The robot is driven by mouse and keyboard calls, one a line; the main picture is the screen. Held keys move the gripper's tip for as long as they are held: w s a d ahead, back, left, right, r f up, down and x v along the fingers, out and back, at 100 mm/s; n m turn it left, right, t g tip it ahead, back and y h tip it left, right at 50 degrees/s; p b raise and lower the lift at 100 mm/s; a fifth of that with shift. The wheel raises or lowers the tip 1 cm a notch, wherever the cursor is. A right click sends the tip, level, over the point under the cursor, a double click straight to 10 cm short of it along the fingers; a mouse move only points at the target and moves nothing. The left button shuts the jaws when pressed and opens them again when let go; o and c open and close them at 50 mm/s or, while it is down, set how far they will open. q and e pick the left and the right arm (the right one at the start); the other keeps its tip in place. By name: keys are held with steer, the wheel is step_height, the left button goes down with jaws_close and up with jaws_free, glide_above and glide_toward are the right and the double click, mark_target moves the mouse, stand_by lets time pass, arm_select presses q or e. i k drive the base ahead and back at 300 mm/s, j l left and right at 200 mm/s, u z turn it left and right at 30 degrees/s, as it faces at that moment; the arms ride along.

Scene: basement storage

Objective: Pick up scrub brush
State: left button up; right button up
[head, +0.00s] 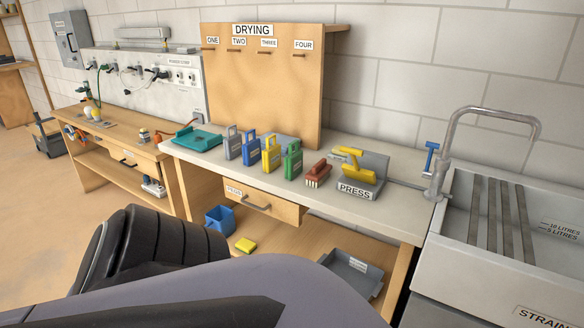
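The scrub brush (319,171), with a reddish-brown body and pale bristles, lies on the light counter (225,161). It is between a green jug-like container (292,163) and the press (362,175), which has a yellow handle. The brush is apart from any gripper that I can see. Neither of my grippers shows in the head view; only dark and grey parts of my own body fill the lower left and bottom.
Grey, blue and yellow containers stand left of the green one. A teal tray (198,138) lies farther left. A sink (508,215) with a tall tap is at the right. A drawer (262,203) and lower shelf are below the counter.

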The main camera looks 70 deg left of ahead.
mark_target(321, 170)
steer(key=u, duration=2)
steer(key=i+j+z, duration=0.1)
steer(key=z, duration=0.15)
